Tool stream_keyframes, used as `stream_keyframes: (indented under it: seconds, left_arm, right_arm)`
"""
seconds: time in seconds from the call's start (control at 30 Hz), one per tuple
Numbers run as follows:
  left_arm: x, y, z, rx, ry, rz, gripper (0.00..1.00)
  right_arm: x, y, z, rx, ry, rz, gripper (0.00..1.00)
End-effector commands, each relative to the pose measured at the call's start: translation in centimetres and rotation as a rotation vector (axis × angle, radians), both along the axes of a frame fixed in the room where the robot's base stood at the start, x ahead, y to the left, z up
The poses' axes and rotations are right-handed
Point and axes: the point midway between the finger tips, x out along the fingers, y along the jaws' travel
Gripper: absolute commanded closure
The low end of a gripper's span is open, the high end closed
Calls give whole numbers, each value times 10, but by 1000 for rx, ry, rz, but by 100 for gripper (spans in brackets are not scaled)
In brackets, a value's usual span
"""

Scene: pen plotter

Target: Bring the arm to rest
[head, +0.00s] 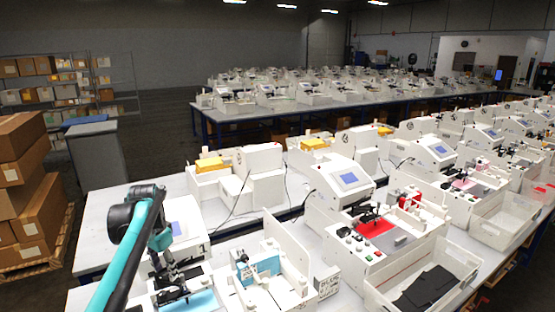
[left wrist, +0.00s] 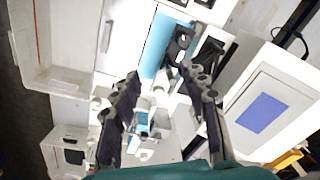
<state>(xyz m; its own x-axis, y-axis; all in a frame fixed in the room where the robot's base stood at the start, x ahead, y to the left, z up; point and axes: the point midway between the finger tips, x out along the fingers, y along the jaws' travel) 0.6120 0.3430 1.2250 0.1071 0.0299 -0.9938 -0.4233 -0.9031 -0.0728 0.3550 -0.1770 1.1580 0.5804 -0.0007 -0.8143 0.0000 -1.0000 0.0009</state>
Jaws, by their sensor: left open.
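My left arm (head: 133,236), teal and black, comes in from the lower left of the head view and bends down over the nearest bench. My left gripper (head: 172,284) is open over the white machine (head: 188,240) at the near left corner. In the left wrist view the two dark fingers of the gripper (left wrist: 162,98) stand wide apart. A small white and blue part shows between them, and I see nothing held. A light blue plate (left wrist: 158,45) lies beyond the fingertips; it also shows in the head view (head: 201,302). My right gripper is not in view.
A white unit with a blue part (head: 262,268) stands right of the gripper. A console with a screen (head: 346,182) and a white bin of dark sheets (head: 428,284) are farther right. Stacked cartons (head: 22,185) stand at the left. The dark floor between cartons and bench is clear.

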Motion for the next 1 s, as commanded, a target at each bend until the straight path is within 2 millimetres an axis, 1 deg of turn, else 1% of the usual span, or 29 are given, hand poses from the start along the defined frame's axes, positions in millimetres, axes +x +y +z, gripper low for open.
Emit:
stream_keyframes:
  seconds: [0.03, 0.17, 0.2, 0.27, 0.33, 0.47, 0.5, 0.57, 0.6, 0.7, 0.8, 0.9, 1.0]
  left_arm:
    - [-16, -17, -7, 3, -30, 20, 56]
    - [-55, -52, -14, 1, -115, 90, 56]
    - [-67, -62, -18, -2, -141, 111, 56]
    - [-87, -76, -27, -9, -181, 144, 56]
    - [-111, -92, -39, -21, -227, 180, 56]
    - [-156, -118, -71, -53, -313, 246, 56]
    - [-171, -125, -83, -65, -338, 268, 56]
    - [-190, -135, -101, -85, -375, 296, 56]
    - [-203, -141, -114, -100, -397, 314, 56]
    - [-228, -152, -144, -134, -447, 354, 56]
    - [-245, -159, -166, -163, -482, 384, 56]
    - [-254, -163, -179, -181, -502, 401, 56]
    - [-257, -164, -183, -187, -510, 407, 56]
  right_arm:
    - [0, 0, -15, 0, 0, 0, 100]
    - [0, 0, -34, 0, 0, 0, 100]
    - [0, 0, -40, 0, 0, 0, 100]
    - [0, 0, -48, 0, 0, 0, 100]
    - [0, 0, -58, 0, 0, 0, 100]
    - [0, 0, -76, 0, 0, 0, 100]
    - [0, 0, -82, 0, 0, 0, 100]
    - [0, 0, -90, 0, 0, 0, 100]
    - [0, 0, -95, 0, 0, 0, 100]
    - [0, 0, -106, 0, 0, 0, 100]
    - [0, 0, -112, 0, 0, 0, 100]
    - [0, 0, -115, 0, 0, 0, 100]
    - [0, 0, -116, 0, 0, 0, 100]
